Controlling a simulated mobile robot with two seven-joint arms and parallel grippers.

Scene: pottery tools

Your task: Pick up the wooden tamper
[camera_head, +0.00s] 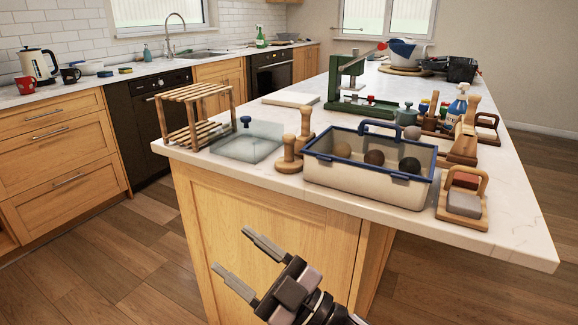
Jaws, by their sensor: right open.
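Two wooden tools with knobbed handles and round bases stand upright close together on the near part of the island; either looks like a tamper. The nearer tamper (289,154) stands just left of the cream tub. The other tamper (305,125) stands right behind it, and its lower part is partly hidden. My right gripper (230,250) is open and empty, its two grey fingers apart. It shows in front of the island's wooden side panel, below the counter edge in the picture, apart from both tampers. My left gripper is out of view.
A cream tub with a blue rim (325,180) holds several balls close right of the tampers. A glassy slab (238,150) and a wooden rack (187,137) stand left. A green press (349,85) stands behind. Wooden-handled blocks (464,203) are at right. The island's near-right corner is clear.

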